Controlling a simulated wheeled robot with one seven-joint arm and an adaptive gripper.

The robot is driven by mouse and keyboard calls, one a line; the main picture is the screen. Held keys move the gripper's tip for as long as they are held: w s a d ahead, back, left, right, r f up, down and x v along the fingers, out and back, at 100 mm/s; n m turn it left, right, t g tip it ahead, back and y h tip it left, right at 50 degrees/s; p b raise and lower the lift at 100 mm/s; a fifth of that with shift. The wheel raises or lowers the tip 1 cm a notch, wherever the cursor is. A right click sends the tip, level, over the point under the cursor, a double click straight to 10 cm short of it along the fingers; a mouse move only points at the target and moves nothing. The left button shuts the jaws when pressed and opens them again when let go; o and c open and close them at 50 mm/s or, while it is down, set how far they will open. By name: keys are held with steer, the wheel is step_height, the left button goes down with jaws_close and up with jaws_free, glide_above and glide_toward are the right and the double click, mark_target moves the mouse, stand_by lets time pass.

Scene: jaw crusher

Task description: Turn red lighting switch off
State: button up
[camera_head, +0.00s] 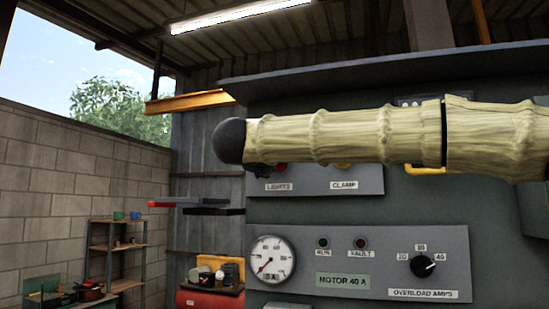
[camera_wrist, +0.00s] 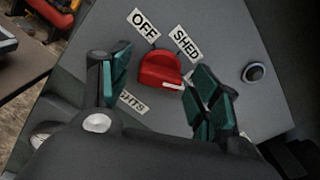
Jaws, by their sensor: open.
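The red lighting switch (camera_wrist: 160,71) is a rotary knob on a grey panel in the wrist view. In the head view, my covered arm crosses the upper panel. The LIGHTS label (camera_head: 279,187) shows under it, with a sliver of red above.
A round dark button (camera_wrist: 255,72) is right of the fingers in the wrist view. In the head view, a CLAMP label (camera_head: 344,185) is beside LIGHTS. Below are a gauge (camera_head: 270,259) and an overload dial (camera_head: 422,266). Shelves (camera_head: 117,250) stand at left.

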steer(key=shift+w, duration=0.15)
steer(key=c, duration=1)
steer(key=shift+c, duration=0.2)
